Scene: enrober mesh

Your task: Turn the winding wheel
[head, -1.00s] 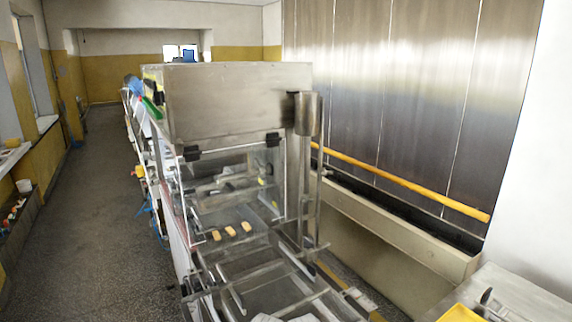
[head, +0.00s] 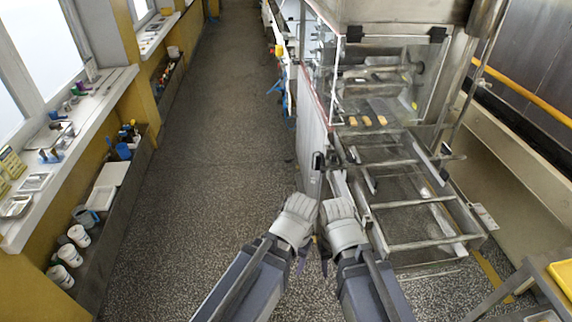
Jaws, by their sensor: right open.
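I cannot make out the winding wheel for certain; it may be hidden or too small to tell. The steel enrober machine (head: 385,12) stands at the upper right, with clear guards and an open conveyor frame (head: 410,204) at its near end. My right gripper (head: 331,172) is open beside the near left corner of this frame; I cannot tell whether it touches anything. My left gripper (head: 298,207) is close to its left, over the floor beside the machine, and its fingers do not show clearly.
Several yellow pieces (head: 367,121) lie on the belt inside the machine. The speckled floor (head: 215,150) on the left is a clear aisle. A windowsill with small items (head: 75,130) runs along the left wall. A steel table with a yellow tray (head: 563,277) is at the lower right.

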